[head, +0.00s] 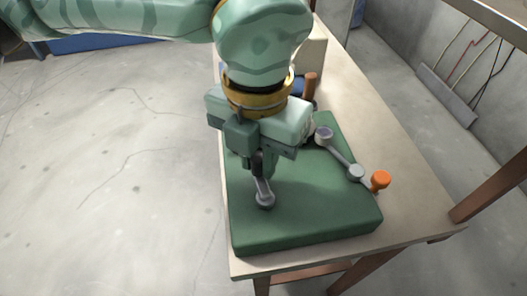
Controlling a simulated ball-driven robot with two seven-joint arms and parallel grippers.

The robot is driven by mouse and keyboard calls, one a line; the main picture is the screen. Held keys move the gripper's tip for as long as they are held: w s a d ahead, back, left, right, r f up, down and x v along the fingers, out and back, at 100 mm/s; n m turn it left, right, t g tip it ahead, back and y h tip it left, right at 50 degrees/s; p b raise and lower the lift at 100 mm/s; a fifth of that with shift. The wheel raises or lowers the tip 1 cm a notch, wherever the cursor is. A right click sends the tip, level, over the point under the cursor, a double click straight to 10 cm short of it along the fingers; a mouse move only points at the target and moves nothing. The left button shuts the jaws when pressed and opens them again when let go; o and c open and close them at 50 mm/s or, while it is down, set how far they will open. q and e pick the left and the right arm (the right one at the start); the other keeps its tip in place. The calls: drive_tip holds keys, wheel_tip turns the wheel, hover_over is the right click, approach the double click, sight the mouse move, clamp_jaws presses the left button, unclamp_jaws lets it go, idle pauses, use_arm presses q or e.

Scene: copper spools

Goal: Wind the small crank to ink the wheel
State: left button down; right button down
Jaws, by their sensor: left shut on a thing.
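A flat green block (305,222) lies on the table and bears two cranks. The small crank (265,200) is a grey arm with a round hub near the front left of the block. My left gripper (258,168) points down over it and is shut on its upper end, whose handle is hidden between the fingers. A longer grey crank (340,154) with an orange knob (380,180) lies to the right, clear of the gripper. I cannot make out the wheel. My right gripper is not in view.
The pale table (395,150) has free room right of the block. Behind my gripper stand a brown upright cylinder (310,84), a partly hidden blue thing (298,86) and a cream box (314,52). A brown wooden post (492,190) rises at the right.

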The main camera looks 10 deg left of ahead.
sight(257, 156)
use_arm(q)
drive_tip(key=shift+a+n, duration=0.1)
drive_tip(key=shift+n, duration=0.4)
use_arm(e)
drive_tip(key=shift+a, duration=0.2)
use_arm(q)
drive_tip(key=c, duration=1.3)
unclamp_jaws()
drive_tip(key=shift+s+r, duration=0.1)
wheel_tip(257, 156, up, 16)
drive_tip(key=p, duration=0.5)
drive_tip(key=shift+r, duration=0.1)
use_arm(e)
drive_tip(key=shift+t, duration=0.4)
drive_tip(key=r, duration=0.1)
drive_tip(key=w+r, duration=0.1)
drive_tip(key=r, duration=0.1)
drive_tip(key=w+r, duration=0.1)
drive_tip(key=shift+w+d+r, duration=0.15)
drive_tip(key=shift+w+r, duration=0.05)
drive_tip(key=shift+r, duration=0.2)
